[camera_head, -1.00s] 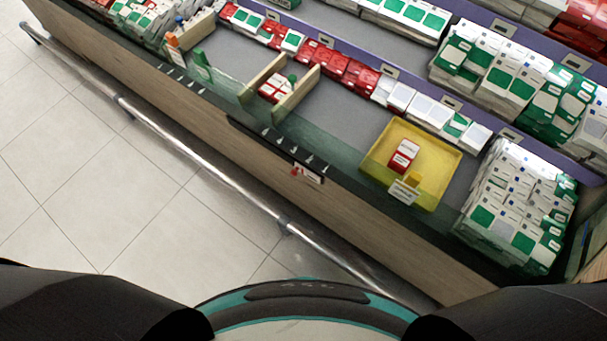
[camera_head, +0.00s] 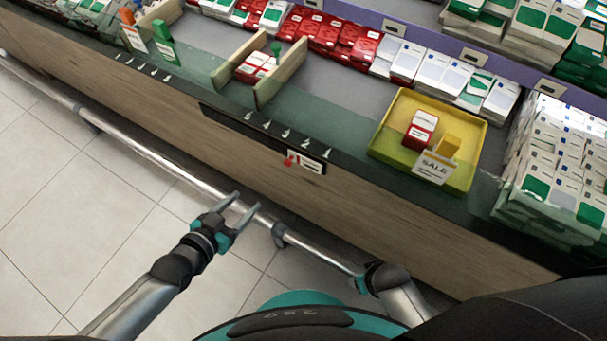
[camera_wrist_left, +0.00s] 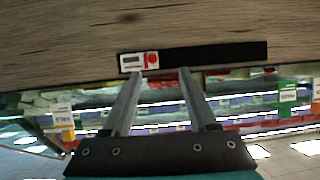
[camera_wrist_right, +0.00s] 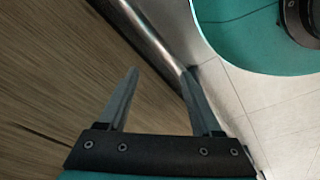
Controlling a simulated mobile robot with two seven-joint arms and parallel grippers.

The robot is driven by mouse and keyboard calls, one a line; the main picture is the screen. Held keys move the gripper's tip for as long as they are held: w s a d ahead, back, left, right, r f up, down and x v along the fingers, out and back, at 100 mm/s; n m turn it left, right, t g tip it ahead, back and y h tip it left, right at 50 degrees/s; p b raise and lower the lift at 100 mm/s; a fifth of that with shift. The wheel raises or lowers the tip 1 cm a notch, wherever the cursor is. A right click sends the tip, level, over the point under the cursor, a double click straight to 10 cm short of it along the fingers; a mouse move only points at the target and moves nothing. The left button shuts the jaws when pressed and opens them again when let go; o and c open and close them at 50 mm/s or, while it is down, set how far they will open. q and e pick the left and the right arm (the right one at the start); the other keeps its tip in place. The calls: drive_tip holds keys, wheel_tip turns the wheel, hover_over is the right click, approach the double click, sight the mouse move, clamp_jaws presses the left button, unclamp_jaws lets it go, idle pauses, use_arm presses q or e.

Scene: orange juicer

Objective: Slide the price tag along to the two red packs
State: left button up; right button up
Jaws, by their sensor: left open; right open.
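The price tag (camera_head: 308,162) is a small white label with a red knob at its left. It sits at the right end of a black rail (camera_head: 250,133) on the counter's front; the tag (camera_wrist_left: 132,62) and rail (camera_wrist_left: 215,55) also show in the left wrist view. Two red packs (camera_head: 257,68) lie between two wooden dividers, up and left of the tag. My left gripper (camera_head: 247,201) is open and empty, below and left of the tag. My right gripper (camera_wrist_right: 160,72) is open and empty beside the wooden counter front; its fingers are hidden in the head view.
A yellow tray (camera_head: 479,160) with a red-and-white pack and a SALE sign (camera_head: 433,168) stands right of the tag. A metal rail (camera_head: 160,160) runs low along the counter (camera_head: 400,200). Green and orange clips stand at the left. The floor in front is clear.

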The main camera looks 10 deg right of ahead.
use_arm(q)
drive_tip(key=d+b, duration=0.1)
drive_tip(key=h+b, duration=0.1)
drive_tip(key=b, duration=0.5)
approach(286, 165)
drive_tip(key=x, duration=0.6)
drive_tip(key=shift+w+d+f, duration=0.1)
drive_tip(key=shift+w+d, duration=0.1)
drive_tip(key=shift+b+x, duration=0.55)
drive_tip(key=shift+x, duration=0.3)
use_arm(e)
drive_tip(key=w+a+r+t, duration=0.1)
drive_tip(key=w+r, duration=0.2)
drive_tip(key=r, duration=0.3)
drive_tip(key=w+a+r+t, duration=0.1)
drive_tip(key=w+r, duration=0.2)
drive_tip(key=r, duration=0.4)
drive_tip(key=shift+r, duration=0.3)
use_arm(q)
clamp_jaws()
